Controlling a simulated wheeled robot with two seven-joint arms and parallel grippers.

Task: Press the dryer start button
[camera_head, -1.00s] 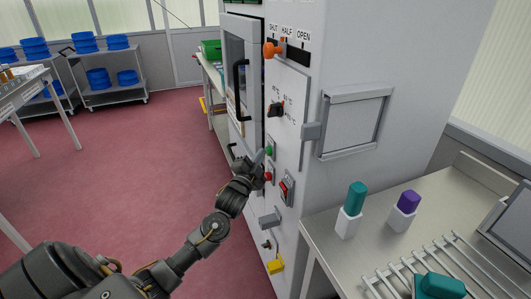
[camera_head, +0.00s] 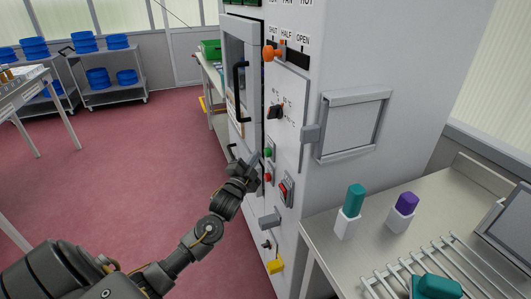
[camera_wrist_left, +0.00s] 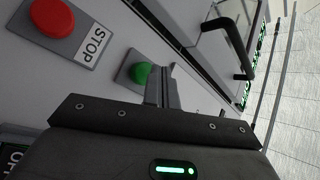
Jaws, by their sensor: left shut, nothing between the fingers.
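The green start button (camera_head: 268,153) is on the dryer's narrow front panel, above a red stop button (camera_head: 268,177). My left gripper (camera_head: 256,158) is shut and empty, its fingertips just left of the green button in the head view. In the left wrist view the shut fingers (camera_wrist_left: 162,86) point at the panel beside the green button (camera_wrist_left: 141,73) and hide part of its plate. A small gap seems to separate fingers and button; contact is not clear. The red button (camera_wrist_left: 52,18) with its STOP label is at upper left there. My right gripper is not in view.
A red rocker switch (camera_head: 286,191), an orange lever (camera_head: 272,52) and a black knob (camera_head: 275,111) share the panel. The dryer's door handle (camera_head: 240,90) stands out at left. A steel table (camera_head: 330,238) with bottles is at right.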

